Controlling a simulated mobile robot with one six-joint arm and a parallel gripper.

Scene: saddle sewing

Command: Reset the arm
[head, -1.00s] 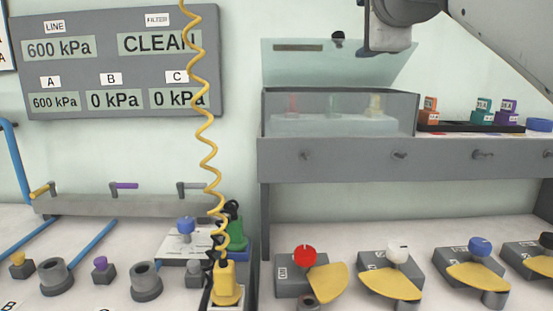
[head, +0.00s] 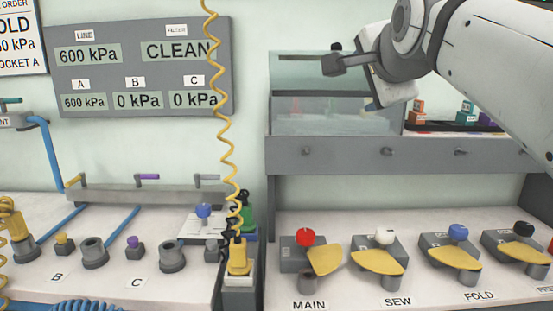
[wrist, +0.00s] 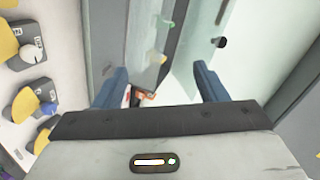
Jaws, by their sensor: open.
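My gripper is high at the upper right of the head view, its pale body (head: 388,80) in front of the clear box on the shelf. In the wrist view my gripper (wrist: 160,72) has its two blue fingers wide apart, with nothing held between them. The clear box (head: 330,118) has its see-through lid (head: 300,72) raised, with a black knob (head: 336,46) at its top. The lid also shows beyond the fingers in the wrist view (wrist: 198,50). I cannot tell whether the gripper touches the box or lid.
Pedal-like units with yellow plates (head: 375,261) and coloured knobs stand in a row below the shelf (head: 340,151). Coloured blocks (head: 416,110) sit on the shelf right of the box. A yellow coiled hose (head: 225,130) hangs left of it. The gauge panel (head: 135,65) is on the wall.

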